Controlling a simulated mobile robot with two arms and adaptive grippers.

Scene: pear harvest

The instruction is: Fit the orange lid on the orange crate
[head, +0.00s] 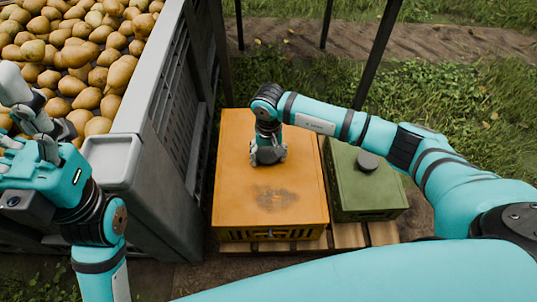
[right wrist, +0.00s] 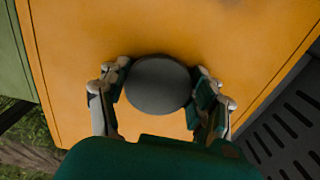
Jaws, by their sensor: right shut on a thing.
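The orange lid (head: 238,170) lies over the top of the orange crate (head: 237,235), its outline roughly lined up with the crate. Whether a thin gap is left between them cannot be told. The lid has a dark worn patch near its front. My right gripper (head: 268,157) points down at the lid's middle and is shut on its round grey knob (right wrist: 158,84); the orange lid surface (right wrist: 200,35) fills much of the right wrist view. My left gripper (head: 30,125) is at the left edge, partly cut off, away from the crate; its finger opening is unclear.
A green crate with a green lid and dark knob (head: 367,161) stands close on the right. Both crates rest on a wooden pallet (head: 350,236). A tall grey bin (head: 172,125) full of pears (head: 85,55) stands close on the left. Dark posts (head: 375,50) rise behind.

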